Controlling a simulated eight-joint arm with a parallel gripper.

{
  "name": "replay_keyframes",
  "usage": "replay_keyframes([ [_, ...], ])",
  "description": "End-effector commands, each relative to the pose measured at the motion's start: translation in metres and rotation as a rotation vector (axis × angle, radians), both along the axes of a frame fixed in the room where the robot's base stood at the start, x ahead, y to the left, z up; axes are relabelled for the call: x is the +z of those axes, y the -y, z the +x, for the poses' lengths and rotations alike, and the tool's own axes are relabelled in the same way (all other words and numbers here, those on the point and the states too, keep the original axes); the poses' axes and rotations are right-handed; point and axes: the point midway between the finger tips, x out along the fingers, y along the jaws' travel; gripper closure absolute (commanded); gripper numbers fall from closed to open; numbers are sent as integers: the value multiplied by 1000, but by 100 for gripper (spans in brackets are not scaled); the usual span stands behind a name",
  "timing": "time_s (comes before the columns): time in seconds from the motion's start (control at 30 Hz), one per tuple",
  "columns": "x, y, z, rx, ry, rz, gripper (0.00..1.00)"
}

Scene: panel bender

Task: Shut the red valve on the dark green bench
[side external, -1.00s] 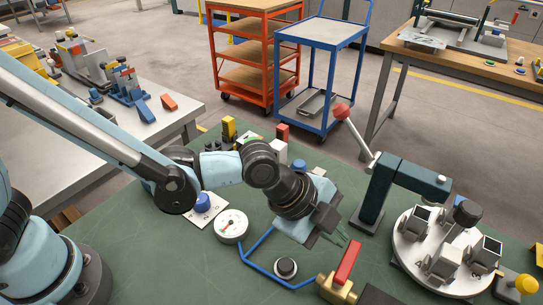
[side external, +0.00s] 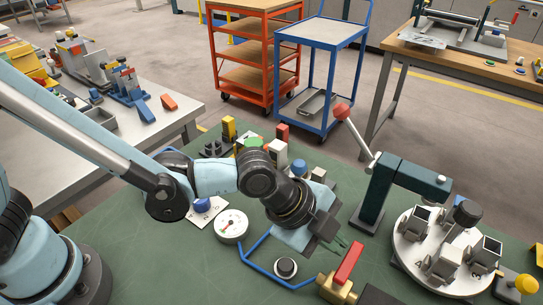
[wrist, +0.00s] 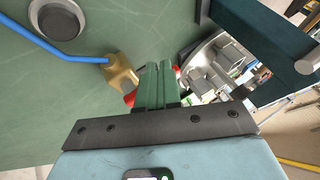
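The red valve handle (side external: 348,263) sits on a brass valve body (side external: 337,289) at the front of the dark green bench (side external: 130,240). In the side view the handle slants up to the right. My gripper (side external: 341,243) is just above and behind the handle, apart from it as far as I can see. In the wrist view the two green fingers (wrist: 157,86) lie side by side, nearly touching, with nothing seen between them. They hide the middle of the handle; red shows on either side. The brass body (wrist: 120,74) also shows there.
A blue pipe (side external: 262,272) runs to the valve, near a black button (side external: 285,267) and a round gauge (side external: 232,225). A dark press with a red-knobbed lever (side external: 341,111) and a round fixture plate (side external: 405,250) stand close on the right.

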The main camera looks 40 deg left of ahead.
Motion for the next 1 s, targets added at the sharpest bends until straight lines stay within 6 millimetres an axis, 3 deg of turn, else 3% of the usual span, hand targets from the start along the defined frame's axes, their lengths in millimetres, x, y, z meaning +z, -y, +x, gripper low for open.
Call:
replay_keyframes([
  [0.17, 8, 0, -5, -7, -3, -9, 100],
  [1.0, 83, -50, -37, 0, -1, -1, 100],
])
